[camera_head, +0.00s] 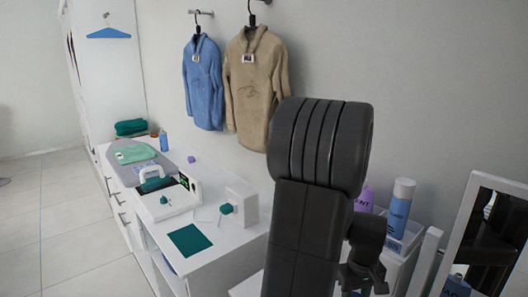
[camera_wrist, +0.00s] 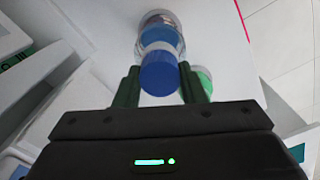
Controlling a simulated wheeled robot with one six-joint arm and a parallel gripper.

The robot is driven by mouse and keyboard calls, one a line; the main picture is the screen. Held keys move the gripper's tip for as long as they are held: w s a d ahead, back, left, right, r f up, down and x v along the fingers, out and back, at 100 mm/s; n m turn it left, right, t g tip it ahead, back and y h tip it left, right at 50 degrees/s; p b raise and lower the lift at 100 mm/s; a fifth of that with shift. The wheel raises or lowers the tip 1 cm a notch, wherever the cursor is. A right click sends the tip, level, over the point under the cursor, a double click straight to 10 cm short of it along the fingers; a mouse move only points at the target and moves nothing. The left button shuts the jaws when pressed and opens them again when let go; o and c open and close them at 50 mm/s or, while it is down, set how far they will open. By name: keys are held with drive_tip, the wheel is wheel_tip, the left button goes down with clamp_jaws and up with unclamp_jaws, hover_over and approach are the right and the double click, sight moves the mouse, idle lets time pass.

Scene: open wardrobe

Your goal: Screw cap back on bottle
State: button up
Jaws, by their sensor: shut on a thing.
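A blue cap (camera_wrist: 160,76) sits between the two dark green fingers of my gripper (camera_wrist: 158,84) in the wrist view, and the gripper is shut on it. A bottle (camera_wrist: 158,22) with a blue band lies in line just beyond the cap. I cannot tell whether the cap is seated on its neck or only close to it. In the head view my dark arm fills the middle right, and the gripper's fingertips and the cap cannot be made out there.
A white crate (camera_head: 413,236) at the right holds a purple bottle (camera_head: 364,200) and a white-and-blue bottle (camera_head: 398,212). A mirror (camera_head: 478,220) stands at far right.

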drive_tip(key=m, duration=0.8)
drive_tip(key=shift+m, duration=0.3)
drive_tip(key=m, duration=0.8)
drive_tip(key=shift+m, duration=0.3)
drive_tip(key=o, duration=1.1)
drive_tip(key=shift+c, duration=0.3)
